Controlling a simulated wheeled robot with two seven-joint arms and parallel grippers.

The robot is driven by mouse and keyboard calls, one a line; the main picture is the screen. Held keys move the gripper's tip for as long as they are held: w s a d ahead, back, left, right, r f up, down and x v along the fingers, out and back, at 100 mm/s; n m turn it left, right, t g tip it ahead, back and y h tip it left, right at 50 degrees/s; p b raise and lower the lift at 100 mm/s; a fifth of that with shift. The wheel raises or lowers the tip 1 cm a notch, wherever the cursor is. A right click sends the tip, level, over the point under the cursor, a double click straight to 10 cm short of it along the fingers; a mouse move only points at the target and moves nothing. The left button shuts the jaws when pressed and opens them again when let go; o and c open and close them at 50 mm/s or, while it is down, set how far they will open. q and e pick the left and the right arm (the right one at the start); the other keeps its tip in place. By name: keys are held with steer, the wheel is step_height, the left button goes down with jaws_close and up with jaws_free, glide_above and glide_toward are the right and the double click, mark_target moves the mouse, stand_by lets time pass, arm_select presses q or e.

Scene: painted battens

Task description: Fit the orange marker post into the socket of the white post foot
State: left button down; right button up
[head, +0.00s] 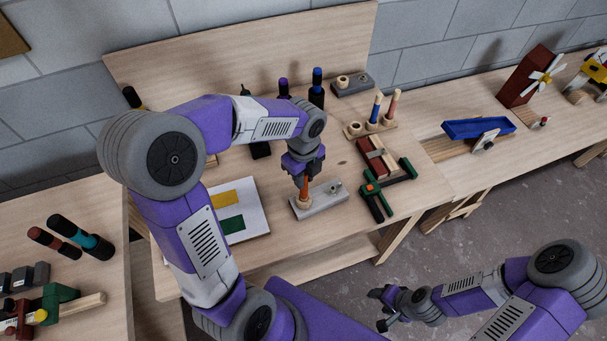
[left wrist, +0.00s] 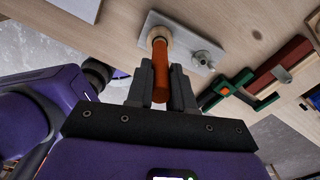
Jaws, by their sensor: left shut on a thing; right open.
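My left gripper (head: 304,176) is shut on the orange marker post (head: 304,188), which points down from its jaws. The white post foot (head: 324,203) is a pale flat block on the bench with a wooden ring-shaped socket (head: 301,202) at its left end and a small metal fitting at its right. In the left wrist view the post (left wrist: 160,75) lies between the fingers (left wrist: 160,95), and its far end meets the socket (left wrist: 158,37) of the foot (left wrist: 182,42). I cannot tell how deep it sits. My right gripper (head: 380,308) is open and empty, off the bench.
A green clamp (head: 388,189) and a red-and-cream block (head: 375,157) stand right of the foot. A sheet with yellow and green patches (head: 240,210) lies left. Pegs on a wooden base (head: 372,128) and dark-handled tools (head: 316,90) are behind. The bench's front edge is close.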

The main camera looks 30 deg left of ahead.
arm_select(q)
steer(key=shift+f, duration=0.3)
steer(key=c, duration=0.9)
jaws_free()
steer(key=shift+r, duration=0.1)
steer(key=shift+r, duration=0.1)
step_height(320, 180, up, 7)
steer(key=shift+r+p, duration=0.2)
steer(key=shift+p, duration=0.6)
